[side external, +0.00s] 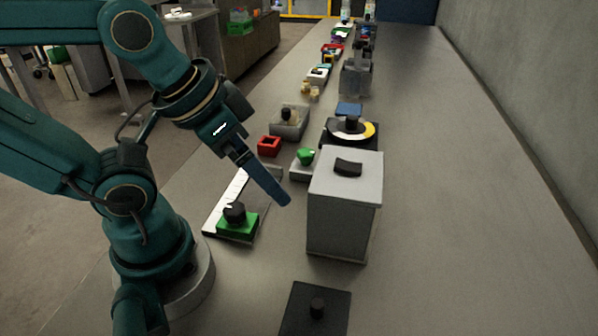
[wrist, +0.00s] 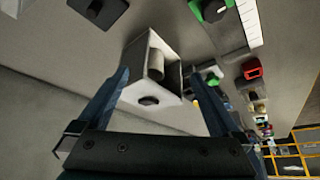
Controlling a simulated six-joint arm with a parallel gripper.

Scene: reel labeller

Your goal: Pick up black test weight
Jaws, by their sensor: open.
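A black, knob-shaped piece (side external: 235,211) stands on a green block (side external: 238,231), close to my base. It also shows at the top of the wrist view (wrist: 213,10). A smaller black knob (side external: 317,307) stands on a dark square plate (side external: 335,300) at the front. I cannot tell for certain which is the black test weight. My gripper (side external: 284,200) is open and empty, above the bench, just left of the grey box (side external: 335,225). In the wrist view the box lies between the fingers (wrist: 161,76), farther off.
The grey box has a dark handle (side external: 348,167) on top; the wrist view shows a dark cylinder (wrist: 155,64) in its open side. The right of the bench is clear.

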